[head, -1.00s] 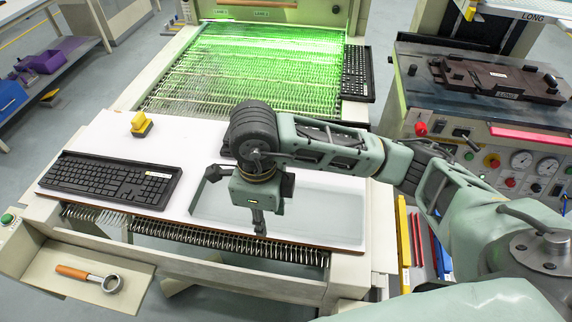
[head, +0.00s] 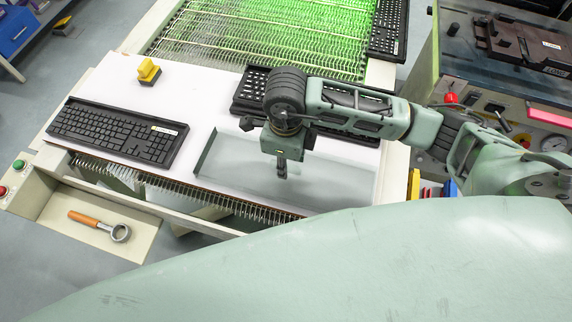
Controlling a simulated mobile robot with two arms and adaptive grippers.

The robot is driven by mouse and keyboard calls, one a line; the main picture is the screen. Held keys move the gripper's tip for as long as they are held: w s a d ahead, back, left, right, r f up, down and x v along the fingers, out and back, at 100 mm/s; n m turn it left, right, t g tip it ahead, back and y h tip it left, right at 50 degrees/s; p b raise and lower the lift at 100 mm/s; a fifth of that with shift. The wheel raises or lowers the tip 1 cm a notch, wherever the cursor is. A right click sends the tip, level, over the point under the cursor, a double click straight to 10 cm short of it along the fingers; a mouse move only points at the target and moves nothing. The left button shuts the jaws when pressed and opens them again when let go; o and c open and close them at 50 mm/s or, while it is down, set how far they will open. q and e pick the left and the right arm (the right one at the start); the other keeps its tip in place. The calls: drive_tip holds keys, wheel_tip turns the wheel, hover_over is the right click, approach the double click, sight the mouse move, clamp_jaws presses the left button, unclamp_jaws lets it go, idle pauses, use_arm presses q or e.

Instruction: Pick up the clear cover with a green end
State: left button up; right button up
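The clear cover (head: 240,176), a pale see-through rectangular piece with a thin rim, lies flat on the right half of the white table top. I cannot make out a distinct green end on it, and my arm hides part of its back side. My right gripper (head: 282,172) points down over the middle of the cover, its fingers seen nearly edge-on. I cannot tell whether they are apart or whether they touch the cover. My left gripper is out of view.
A black keyboard (head: 115,132) lies left of the cover, another (head: 248,90) behind it, partly hidden by my arm. A yellow-handled block (head: 149,72) stands at the back left. An orange-handled tool (head: 88,219) lies in the front tray. A green-lit conveyor (head: 270,30) is behind.

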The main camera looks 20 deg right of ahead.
drive_tip(key=shift+f, duration=0.5)
drive_tip(key=c, duration=0.6)
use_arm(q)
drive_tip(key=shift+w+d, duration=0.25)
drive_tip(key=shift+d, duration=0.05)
use_arm(e)
clamp_jaws()
